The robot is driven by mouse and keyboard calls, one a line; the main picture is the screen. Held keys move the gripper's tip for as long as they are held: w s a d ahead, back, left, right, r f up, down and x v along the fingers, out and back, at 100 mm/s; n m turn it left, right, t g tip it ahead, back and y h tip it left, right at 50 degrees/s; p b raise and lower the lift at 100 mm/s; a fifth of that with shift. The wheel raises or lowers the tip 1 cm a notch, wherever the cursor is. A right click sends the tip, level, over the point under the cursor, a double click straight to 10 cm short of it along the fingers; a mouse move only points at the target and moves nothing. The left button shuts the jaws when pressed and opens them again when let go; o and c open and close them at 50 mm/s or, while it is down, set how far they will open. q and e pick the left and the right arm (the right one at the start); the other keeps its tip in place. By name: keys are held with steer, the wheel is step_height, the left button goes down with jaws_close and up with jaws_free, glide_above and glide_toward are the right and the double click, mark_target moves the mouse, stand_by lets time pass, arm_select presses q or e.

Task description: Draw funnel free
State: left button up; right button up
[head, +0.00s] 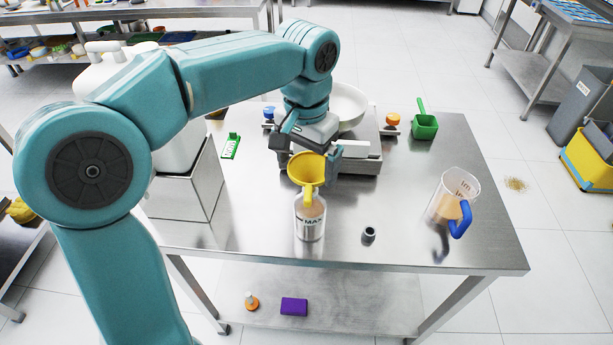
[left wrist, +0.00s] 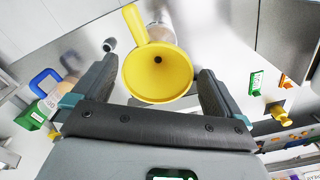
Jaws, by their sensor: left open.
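The yellow funnel (head: 306,166) stands at the mouth of a clear bottle (head: 310,228) marked MAX, which holds brownish contents. Its lower end is at or in the bottle neck; the exact fit is hidden. My left gripper (head: 308,157) is at the funnel's wide cone. In the left wrist view the funnel (left wrist: 160,78) lies between the two spread fingers of my left gripper (left wrist: 158,85), with its dark hole and a yellow handle-like part showing. A narrow gap seems to show beside the fingers. My right gripper is not in view.
A measuring jug (head: 441,205) with a blue handle stands to the right on the steel table (head: 400,245). A small dark cup (head: 369,234) is near the front. A green scoop (head: 424,126) and a scale with a white bowl (head: 348,105) are behind. A steel box (head: 185,190) stands left.

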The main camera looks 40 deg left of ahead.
mark_target(308, 177)
arm_select(q)
steer(key=f, duration=0.4)
steer(key=shift+w+d+f, duration=0.1)
steer(key=shift+w+f, duration=0.05)
steer(key=shift+w, duration=0.1)
steer(key=shift+f, duration=0.25)
steer(key=shift+s+f, duration=0.1)
steer(key=shift+s, duration=0.05)
